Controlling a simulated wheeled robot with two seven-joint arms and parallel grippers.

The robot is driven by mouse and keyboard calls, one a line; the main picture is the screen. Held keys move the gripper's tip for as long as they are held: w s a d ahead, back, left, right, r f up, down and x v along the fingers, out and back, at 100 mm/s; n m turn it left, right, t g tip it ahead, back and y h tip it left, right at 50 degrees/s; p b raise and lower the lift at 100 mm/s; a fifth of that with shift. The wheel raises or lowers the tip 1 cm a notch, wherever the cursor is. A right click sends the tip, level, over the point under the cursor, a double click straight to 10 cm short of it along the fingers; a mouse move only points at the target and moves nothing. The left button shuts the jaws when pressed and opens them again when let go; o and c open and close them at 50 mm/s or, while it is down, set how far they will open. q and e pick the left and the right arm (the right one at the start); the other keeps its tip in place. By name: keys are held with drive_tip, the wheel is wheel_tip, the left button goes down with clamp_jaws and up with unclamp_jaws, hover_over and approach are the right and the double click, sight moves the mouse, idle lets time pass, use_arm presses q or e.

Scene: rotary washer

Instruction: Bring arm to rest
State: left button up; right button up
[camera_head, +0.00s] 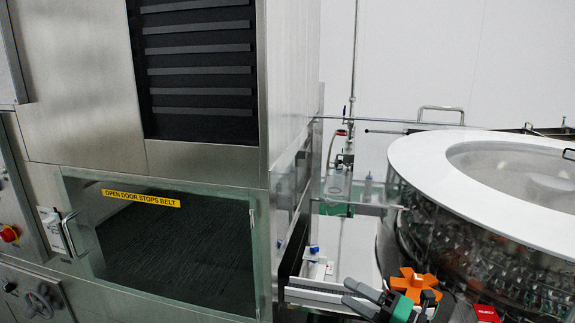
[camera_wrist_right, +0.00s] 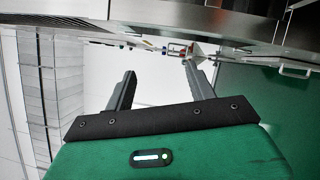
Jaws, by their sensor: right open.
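My right gripper (camera_head: 350,293) shows at the bottom of the head view, right of centre, with dark grey fingers and a green body. Its fingers point left, in front of the rail beside the steel cabinet. In the right wrist view its two fingers (camera_wrist_right: 159,72) stand well apart, with nothing held between them. My left gripper is not in view. The rest of the right arm is mostly cut off by the bottom edge.
A steel cabinet (camera_head: 205,161) with a glass door (camera_head: 170,250) fills the left. A round washer with a white ring top (camera_head: 425,155) stands at the right. An orange star-shaped part (camera_head: 414,284) shows beside my right gripper. A metal rail (camera_head: 318,291) runs close to the fingers.

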drive_tip(key=s+d+m+t+h, duration=0.2)
drive_tip(key=d+m+t+h, duration=0.65)
drive_tip(key=m, duration=0.75)
drive_tip(key=s+d+f+m+g+h, duration=0.2)
drive_tip(key=s+d+f+m+h, duration=0.1)
drive_tip(key=f+m+h, duration=0.25)
drive_tip(key=s+d+f+m+g+h, duration=0.2)
drive_tip(key=s+f+m+h, duration=0.15)
drive_tip(key=f+m, duration=0.2)
drive_tip(key=s+a+f+m+g+y, duration=0.1)
drive_tip(key=s+a+f+g, duration=0.1)
drive_tip(key=s+f+g, duration=0.65)
drive_tip(key=s+a+f+m+g+y, duration=0.15)
drive_tip(key=s+a+f+g, duration=0.35)
drive_tip(key=s, duration=0.7)
wheel_tip(320, 180, down, 33)
drive_tip(key=s+d, duration=0.1)
drive_tip(key=d, duration=0.2)
drive_tip(key=s+d+f+g, duration=0.1)
drive_tip(key=s+d+f, duration=0.2)
drive_tip(key=s+f, duration=1.5)
drive_tip(key=shift+s+f+h, duration=0.2)
drive_tip(key=shift+s+h, duration=0.1)
drive_tip(key=shift+s, duration=0.15)
drive_tip(key=shift+a, duration=0.1)
